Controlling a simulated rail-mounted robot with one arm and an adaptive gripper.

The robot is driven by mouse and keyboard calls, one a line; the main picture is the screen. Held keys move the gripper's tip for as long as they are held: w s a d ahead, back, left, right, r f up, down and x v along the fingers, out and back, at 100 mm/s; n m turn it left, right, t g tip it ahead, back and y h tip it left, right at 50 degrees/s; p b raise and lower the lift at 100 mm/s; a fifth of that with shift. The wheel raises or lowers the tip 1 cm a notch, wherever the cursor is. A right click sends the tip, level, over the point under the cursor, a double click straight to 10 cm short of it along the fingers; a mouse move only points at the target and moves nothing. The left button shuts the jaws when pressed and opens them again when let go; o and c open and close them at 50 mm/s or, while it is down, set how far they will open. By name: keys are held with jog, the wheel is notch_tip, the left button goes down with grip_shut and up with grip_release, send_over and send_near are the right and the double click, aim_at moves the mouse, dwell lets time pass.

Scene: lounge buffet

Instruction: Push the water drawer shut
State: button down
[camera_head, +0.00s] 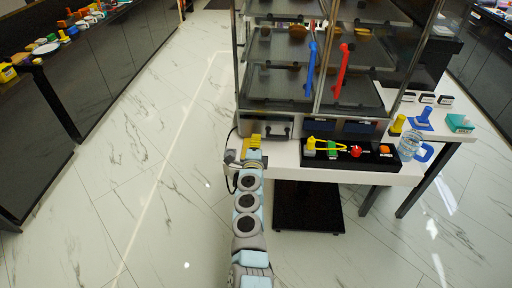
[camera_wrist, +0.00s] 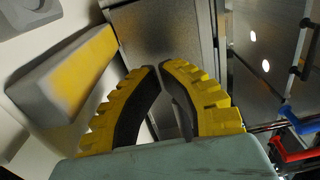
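A row of small drawers runs under the glass cabinet in the head view. The leftmost drawer front (camera_head: 278,131) is grey with a dark handle. Two dark fronts, a middle one (camera_head: 320,127) and a right one (camera_head: 360,128), sit beside it. I cannot read which one is the water drawer or tell how far any stands out. My gripper (camera_head: 252,142) is at the cabinet's lower left corner, just left of the grey drawer front. In the wrist view my gripper's yellow, black-padded fingers (camera_wrist: 158,67) curve together with tips nearly meeting. Nothing shows between them.
A black tray (camera_head: 345,173) with several small items lies on the white counter below the drawers. A water jug (camera_head: 409,146) stands at its right. Blue (camera_head: 306,71) and red (camera_head: 342,72) handles hang on the cabinet doors. The marble floor at left is clear.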

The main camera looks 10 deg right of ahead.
aim_at(257, 130)
jog(key=shift+b+x, duration=1.25)
jog(key=shift+x, duration=0.5)
jog(key=shift+w, duration=0.1)
